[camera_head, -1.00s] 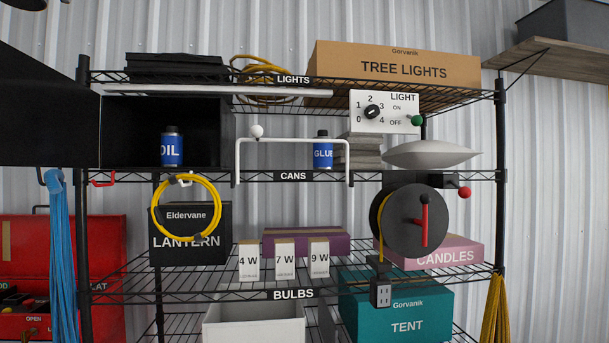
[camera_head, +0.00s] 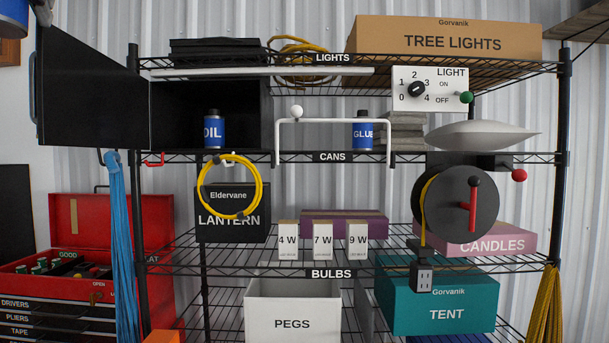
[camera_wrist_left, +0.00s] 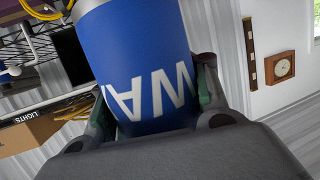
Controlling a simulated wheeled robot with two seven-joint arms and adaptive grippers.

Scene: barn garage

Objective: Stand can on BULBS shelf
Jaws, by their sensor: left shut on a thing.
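A blue can (camera_wrist_left: 145,50) with white letters, of which "WA" shows upside down, fills the middle of the left wrist view. My left gripper (camera_wrist_left: 155,100) is shut on it, with a finger on each side. The rest of its label is hidden. In the head view a blue round thing (camera_head: 12,22) is cut off at the top left corner; I cannot tell surely that it is this can. The BULBS shelf (camera_head: 331,274) is a black wire shelf below the CANS shelf (camera_head: 332,157). My right gripper is in neither view.
The BULBS shelf bears a lantern box (camera_head: 232,230), small bulb boxes (camera_head: 323,243), a purple box (camera_head: 370,222) and a candles box (camera_head: 495,243). A cord reel (camera_head: 450,215) hangs before its right part. A black door (camera_head: 92,92) stands open at left. Bare wire shows right of the bulb boxes.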

